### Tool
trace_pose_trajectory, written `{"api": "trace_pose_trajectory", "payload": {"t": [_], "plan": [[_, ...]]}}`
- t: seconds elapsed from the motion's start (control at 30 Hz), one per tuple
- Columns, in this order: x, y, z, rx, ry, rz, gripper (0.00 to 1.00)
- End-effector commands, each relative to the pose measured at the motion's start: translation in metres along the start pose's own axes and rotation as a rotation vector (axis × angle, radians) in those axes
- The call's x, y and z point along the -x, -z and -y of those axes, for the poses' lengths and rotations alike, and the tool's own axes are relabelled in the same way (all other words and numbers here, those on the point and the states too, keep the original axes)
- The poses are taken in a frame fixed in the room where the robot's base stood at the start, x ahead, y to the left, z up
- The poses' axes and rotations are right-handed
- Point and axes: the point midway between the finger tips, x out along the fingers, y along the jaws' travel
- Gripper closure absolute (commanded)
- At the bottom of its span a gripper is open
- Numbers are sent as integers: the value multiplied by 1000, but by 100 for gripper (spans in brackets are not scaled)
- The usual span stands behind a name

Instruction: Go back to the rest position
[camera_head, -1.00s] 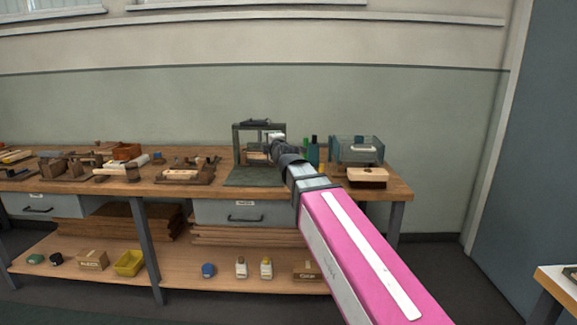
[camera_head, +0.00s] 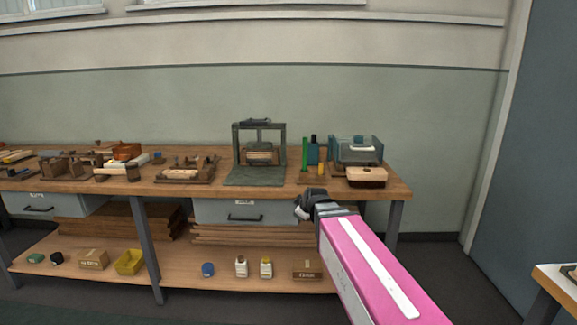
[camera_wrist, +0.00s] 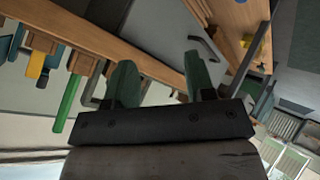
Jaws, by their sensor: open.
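My gripper (camera_head: 302,205) is in front of the workbench's front edge, just below the benchtop's level in the head view, beside the grey drawer. In the wrist view its two greenish fingers (camera_wrist: 158,85) stand apart with nothing between them. The pink arm link behind it is mine. The wrist view is rolled over, with the bench edge and a drawer handle beyond the fingers.
The wooden workbench (camera_head: 225,188) carries a dark press frame (camera_head: 236,150), a green stick (camera_head: 305,154), a clear bin (camera_head: 357,148) and a brush block (camera_head: 366,175). Several bottles and boxes stand on the lower shelf (camera_head: 190,284). Another table (camera_head: 558,284) is at the right.

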Motion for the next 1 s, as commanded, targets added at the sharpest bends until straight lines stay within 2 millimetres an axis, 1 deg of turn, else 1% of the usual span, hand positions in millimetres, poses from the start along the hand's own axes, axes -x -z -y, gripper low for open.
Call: {"api": "trace_pose_trajectory", "payload": {"t": [0.03,0.07,0.1,0.17,0.2,0.27,0.3,0.4,0.5,0.6,0.7,1.0], "plan": [[-4,-32,15,-93,49,68,50],[-6,-48,23,-151,76,109,50],[-8,-70,35,-230,110,165,50],[-8,-102,51,-348,152,256,50],[-7,-123,63,-427,175,317,50],[-4,-153,80,-543,203,414,50],[-1,-172,91,-616,217,479,50],[8,-211,116,-778,234,627,50],[17,-238,134,-899,234,744,50],[24,-254,145,-972,228,819,50],[27,-261,149,-1004,223,852,50],[27,-261,149,-1009,222,855,50]]}}
